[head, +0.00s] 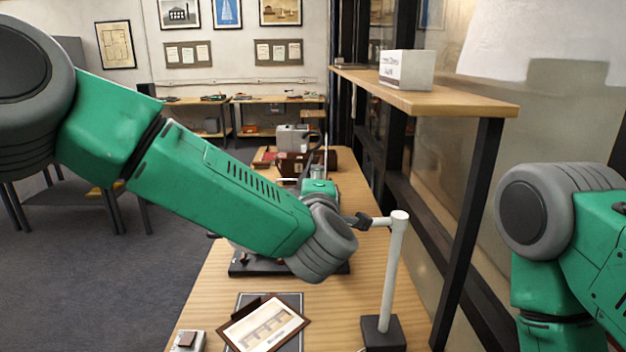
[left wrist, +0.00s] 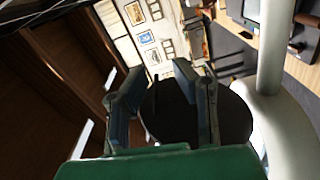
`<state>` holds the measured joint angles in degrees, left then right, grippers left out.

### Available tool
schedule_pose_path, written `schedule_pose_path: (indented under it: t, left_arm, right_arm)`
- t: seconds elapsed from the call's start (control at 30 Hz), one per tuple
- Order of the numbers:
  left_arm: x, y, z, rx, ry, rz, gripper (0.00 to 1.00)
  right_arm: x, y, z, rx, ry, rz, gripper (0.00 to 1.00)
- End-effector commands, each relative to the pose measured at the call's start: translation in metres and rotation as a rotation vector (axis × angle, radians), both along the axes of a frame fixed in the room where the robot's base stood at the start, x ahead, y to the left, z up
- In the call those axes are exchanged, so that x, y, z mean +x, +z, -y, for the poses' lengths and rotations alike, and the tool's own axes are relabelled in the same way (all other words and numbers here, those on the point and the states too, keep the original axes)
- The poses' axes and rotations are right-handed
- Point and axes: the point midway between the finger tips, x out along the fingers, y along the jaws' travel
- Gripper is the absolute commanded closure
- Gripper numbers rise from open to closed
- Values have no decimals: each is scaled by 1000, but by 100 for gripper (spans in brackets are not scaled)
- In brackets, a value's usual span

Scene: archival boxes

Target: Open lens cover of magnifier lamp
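The magnifier lamp shows as a white post (head: 395,270) on a dark square base, with a short jointed arm at its top; in the head view my left wrist hides the lamp head. In the left wrist view a dark round disc (left wrist: 175,115), which looks like the lens cover, lies just beyond my fingers, beside a white rounded lamp part (left wrist: 277,125). My left gripper (left wrist: 158,72) is open, with its two fingers apart over the disc; I cannot tell whether they touch it. My right arm is at the right edge of the head view; its gripper is out of view.
The lamp stands on a long wooden table (head: 345,305). A framed picture (head: 264,325) and a small grey box (head: 186,341) lie near its front. A raised wooden shelf (head: 440,98) with a white box (head: 406,70) runs along the right, on dark posts.

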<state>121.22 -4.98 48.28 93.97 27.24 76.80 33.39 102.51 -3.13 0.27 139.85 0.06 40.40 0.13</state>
Motion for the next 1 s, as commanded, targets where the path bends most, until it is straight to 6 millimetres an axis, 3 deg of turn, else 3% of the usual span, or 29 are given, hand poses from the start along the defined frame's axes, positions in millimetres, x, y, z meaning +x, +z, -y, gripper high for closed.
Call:
schedule_pose_path:
  t: [0.37,0.8,1.0]
  left_arm:
    - [-10,4,-1,0,2,6,76]
    - [-96,1,3,3,-1,3,76]
    - [-115,1,3,1,1,2,76]
  right_arm:
    - [-3,1,0,-1,0,3,100]
    - [-2,1,0,0,0,3,100]
    - [-2,1,0,0,0,3,100]
